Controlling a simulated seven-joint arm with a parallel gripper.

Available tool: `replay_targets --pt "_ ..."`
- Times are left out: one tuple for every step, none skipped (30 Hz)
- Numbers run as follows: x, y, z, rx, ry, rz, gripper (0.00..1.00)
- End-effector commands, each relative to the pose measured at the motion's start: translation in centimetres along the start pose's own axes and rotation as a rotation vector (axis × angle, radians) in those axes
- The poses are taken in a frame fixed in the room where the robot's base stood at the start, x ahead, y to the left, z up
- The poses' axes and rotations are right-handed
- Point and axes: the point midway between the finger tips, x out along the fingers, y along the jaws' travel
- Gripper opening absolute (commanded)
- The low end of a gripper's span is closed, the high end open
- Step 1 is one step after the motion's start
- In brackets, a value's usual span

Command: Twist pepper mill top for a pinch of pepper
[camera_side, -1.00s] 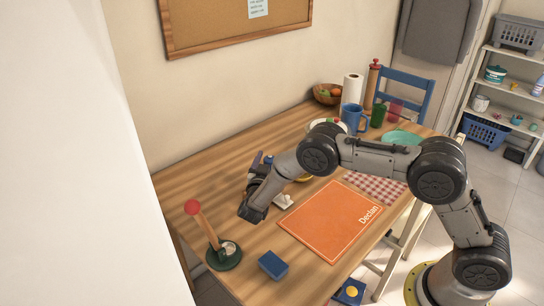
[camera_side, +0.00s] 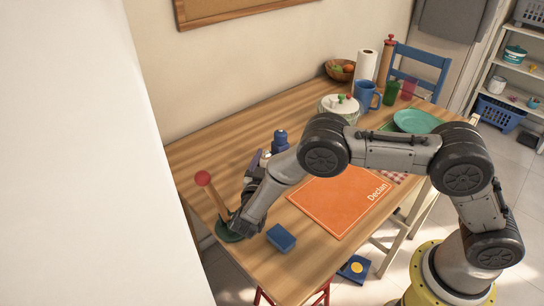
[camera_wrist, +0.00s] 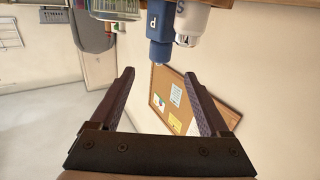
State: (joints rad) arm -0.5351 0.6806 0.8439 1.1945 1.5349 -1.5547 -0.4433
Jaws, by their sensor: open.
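In the wrist view a blue mill marked "P" (camera_wrist: 160,35) hangs into the picture from the top, as the view is upside down. A white shaker marked "S" (camera_wrist: 192,20) stands close beside it. My gripper (camera_wrist: 159,75) is open and empty, its two dark fingers spread below the blue mill in the picture and not around it. In the side view the blue mill top (camera_side: 281,140) shows behind my forearm; its lower part is hidden. My gripper (camera_side: 262,162) is left of it, largely covered by my wrist.
A red-knobbed wooden stick on a green base (camera_side: 205,180) stands close to my wrist. A blue block (camera_side: 281,238) and an orange mat (camera_side: 338,205) lie in front.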

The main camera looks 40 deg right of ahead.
Motion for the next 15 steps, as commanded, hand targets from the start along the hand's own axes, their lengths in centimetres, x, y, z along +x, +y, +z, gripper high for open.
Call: replay_targets --pt "0.0 0.0 0.0 0.0 0.0 0.0 0.8" --pt "0.0 0.0 0.0 0.001 0.0 0.0 0.8" --pt "0.0 0.0 0.0 0.007 0.0 0.0 0.8" --pt "0.0 0.0 0.0 0.017 0.002 -0.001 0.8" --pt "0.0 -0.1 -0.1 0.032 0.006 -0.006 0.8" --pt "0.0 -0.5 -0.3 0.054 0.022 -0.033 0.8" --pt "-0.1 -0.6 -0.3 0.059 0.035 -0.061 0.8" --pt "-0.1 -0.7 -0.4 0.065 0.05 -0.093 0.8" --pt "-0.1 -0.8 -0.6 0.071 0.071 -0.144 0.8" --pt "-0.1 -0.8 -0.7 0.074 0.085 -0.185 0.8" --pt "0.1 -0.7 -0.7 0.075 0.096 -0.227 0.8" --pt "0.2 -0.6 -0.8 0.076 0.107 -0.287 0.8" --pt "0.3 -0.4 -0.8 0.076 0.112 -0.331 0.8" --pt "0.4 -0.1 -0.8 0.075 0.114 -0.373 0.8" --pt "0.6 0.3 -0.6 0.073 0.11 -0.428 0.8"
